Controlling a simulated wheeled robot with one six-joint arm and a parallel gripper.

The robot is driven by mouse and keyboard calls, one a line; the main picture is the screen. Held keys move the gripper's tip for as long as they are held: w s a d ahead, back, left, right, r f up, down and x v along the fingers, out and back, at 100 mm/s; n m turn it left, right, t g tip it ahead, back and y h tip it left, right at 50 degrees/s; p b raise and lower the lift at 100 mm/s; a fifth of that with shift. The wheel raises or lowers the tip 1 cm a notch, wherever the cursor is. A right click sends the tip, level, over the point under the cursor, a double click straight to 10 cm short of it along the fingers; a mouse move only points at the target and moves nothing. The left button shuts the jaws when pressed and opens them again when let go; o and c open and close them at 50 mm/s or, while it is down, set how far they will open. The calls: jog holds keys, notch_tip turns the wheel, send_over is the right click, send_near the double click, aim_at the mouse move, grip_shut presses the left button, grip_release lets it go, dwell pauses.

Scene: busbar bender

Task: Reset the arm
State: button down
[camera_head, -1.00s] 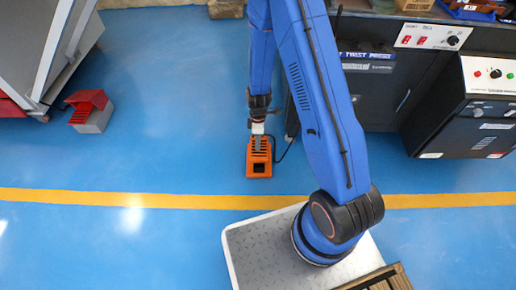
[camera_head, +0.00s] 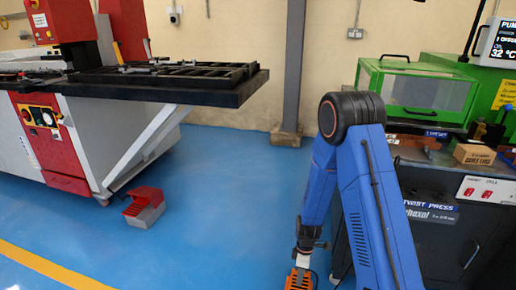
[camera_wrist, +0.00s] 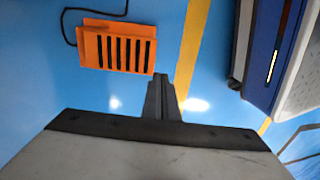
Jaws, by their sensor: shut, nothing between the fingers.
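My blue arm bends at a black elbow in the head view, with its forearm hanging down toward the floor. The pedal also shows at the bottom edge of the head view (camera_head: 299,281).
A red and white machine with a black table (camera_head: 180,85) stands at the left. A red and grey pedal (camera_head: 145,206) lies before it. A grey post (camera_head: 292,70) is behind. A bench with a green enclosure (camera_head: 415,92) and cardboard box (camera_head: 474,154) stands right. Open floor lies between.

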jog(key=s+d+r+m+t, duration=0.2)
jog(key=r+m, duration=0.1)
jog(key=r, duration=1.2)
jog(key=s+d+r+m+t, duration=0.1)
jog(key=s+d+r+m, duration=0.2)
jog(key=r, duration=1.2)
jog(key=s+d+r+m+t, duration=0.3)
jog(key=s+r+m, duration=0.5)
jog(key=s+r, duration=0.7)
jog(key=s, duration=0.4)
jog(key=shift+s+d+r+t+h, duration=0.15)
jog(key=shift+s+r+t+h, duration=0.05)
jog(key=shift+r+t+h, duration=0.2)
